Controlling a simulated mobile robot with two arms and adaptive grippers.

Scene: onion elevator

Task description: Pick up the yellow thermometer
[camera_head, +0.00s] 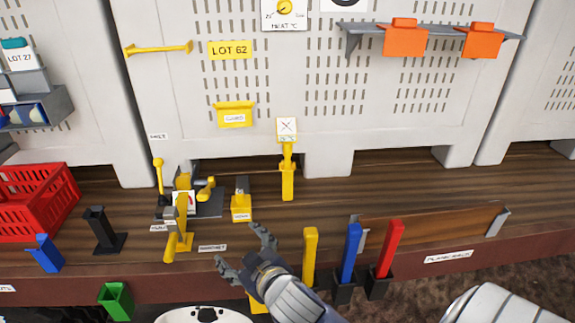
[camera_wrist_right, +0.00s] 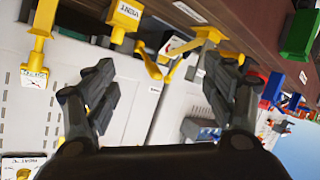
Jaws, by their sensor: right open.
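A yellow upright piece (camera_head: 287,182) with a small white marked face on top stands on the wooden counter, right of centre; it looks most like the thermometer, but its face is too small to read. It also shows at the left of the right wrist view (camera_wrist_right: 43,17), outside the fingers. Another yellow device (camera_head: 183,207) with a white dial stands further left. My right gripper (camera_head: 238,246) is open and empty near the counter's front edge, below and left of the upright piece. No contact with it shows. My left gripper is out of view.
A small yellow labelled box (camera_head: 241,207) sits between the two yellow devices. Yellow (camera_head: 310,252), blue (camera_head: 351,244) and red (camera_head: 391,245) handles stand at the front edge. A red crate (camera_head: 40,203) and a black stand (camera_head: 104,229) are left. A grey panelled wall rises behind.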

